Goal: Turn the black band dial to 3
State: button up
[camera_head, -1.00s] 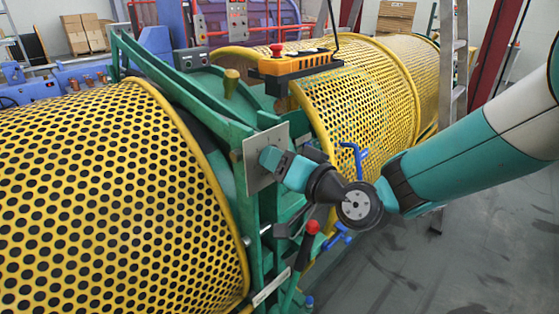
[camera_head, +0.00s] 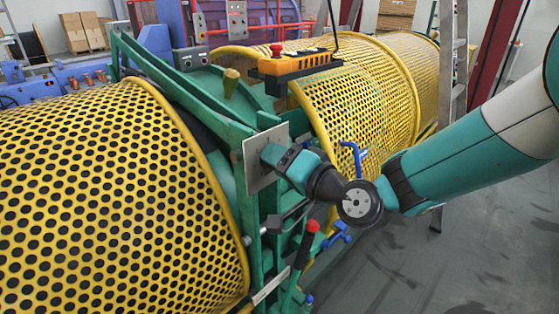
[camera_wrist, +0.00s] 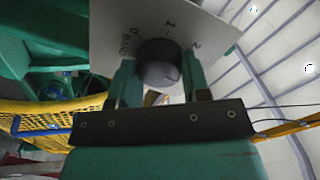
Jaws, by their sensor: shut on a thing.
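The black band dial (camera_wrist: 158,64) is a dark round knob on a light metal plate (camera_wrist: 112,24) in the wrist view. The plate carries printed marks "0", "1" and "2" and the word "BAND"; a mark for 3 does not show. My gripper (camera_wrist: 160,78) is shut on the dial, one finger on each side. Which mark the dial points to cannot be told. In the head view the plate (camera_head: 257,178) stands on the green frame, and my gripper (camera_head: 270,157) is up against its face and hides the dial.
Yellow perforated guards (camera_head: 110,190) lie left of and behind the plate. A red-knobbed lever (camera_head: 312,227) and blue handles (camera_head: 340,236) are just below my wrist. An orange control box (camera_head: 293,66) is above. Open floor (camera_head: 440,265) lies at the right.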

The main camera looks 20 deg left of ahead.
jog(key=o, duration=0.9)
jog(key=shift+o, duration=0.2)
jog(key=shift+d, duration=0.1)
jog(key=b+v, duration=0.8)
jog(key=v, duration=0.9)
jog(key=shift+s, duration=0.1)
